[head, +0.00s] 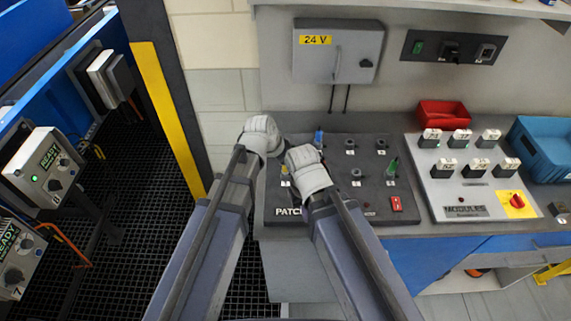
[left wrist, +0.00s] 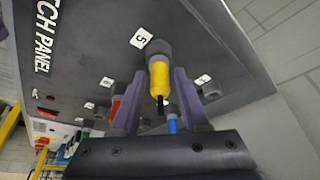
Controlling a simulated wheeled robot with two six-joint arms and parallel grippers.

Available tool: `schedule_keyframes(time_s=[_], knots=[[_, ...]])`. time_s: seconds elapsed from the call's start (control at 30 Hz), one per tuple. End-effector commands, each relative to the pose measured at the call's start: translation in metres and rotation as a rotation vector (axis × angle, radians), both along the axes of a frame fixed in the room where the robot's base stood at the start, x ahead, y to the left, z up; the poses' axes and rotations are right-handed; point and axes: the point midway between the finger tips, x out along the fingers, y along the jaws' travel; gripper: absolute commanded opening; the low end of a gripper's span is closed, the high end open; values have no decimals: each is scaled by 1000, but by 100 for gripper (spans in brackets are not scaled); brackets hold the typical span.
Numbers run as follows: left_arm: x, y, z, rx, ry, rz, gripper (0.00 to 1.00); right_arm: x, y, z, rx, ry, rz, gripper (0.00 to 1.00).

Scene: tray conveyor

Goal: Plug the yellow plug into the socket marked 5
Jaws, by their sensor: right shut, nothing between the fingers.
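The yellow plug (left wrist: 159,76) stands at the grey socket beside the label 5 (left wrist: 141,38) on the dark patch panel (left wrist: 90,45). Its lower end meets the socket's collar; how deep it sits I cannot tell. My left gripper (left wrist: 157,98) has one finger on each side of the plug, with a visible gap on both sides. In the head view the left wrist hides its fingers, and a bit of yellow (head: 284,169) shows between the arms. My right gripper (head: 306,168) is shut and empty over the panel's front left; its fingertips are mostly hidden.
A blue plug (head: 319,138) and a green plug (head: 391,169) stand on the panel among grey sockets, near a red switch (head: 397,204). The modules panel (head: 450,190), red bin (head: 444,113) and blue bin (head: 545,150) are to the right. A grey 24 V box (head: 350,75) hangs behind.

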Motion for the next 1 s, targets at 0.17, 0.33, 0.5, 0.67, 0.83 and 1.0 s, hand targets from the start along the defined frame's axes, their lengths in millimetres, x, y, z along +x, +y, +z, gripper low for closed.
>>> schedule_keyframes(time_s=[0.17, 0.33, 0.5, 0.67, 0.83, 1.0], knots=[[0, 0, 0, 0, 0, 0, 64, 0, 0, 0, 0, 0, 0, 0], [0, 0, 0, 0, 0, 0, 64, 0, 0, 0, 0, 0, -1, 0], [-1, 1, 3, 0, 0, 0, 64, 0, 0, 3, 0, 0, -1, 0], [-3, 3, 14, 0, 0, 0, 64, 0, 0, 14, 0, 0, -1, 0], [-9, 9, 33, 0, 0, 1, 64, 0, 0, 33, 0, 0, 0, 0], [-16, 15, 56, 0, 0, 1, 64, 0, 0, 56, 0, 0, 1, 0]])
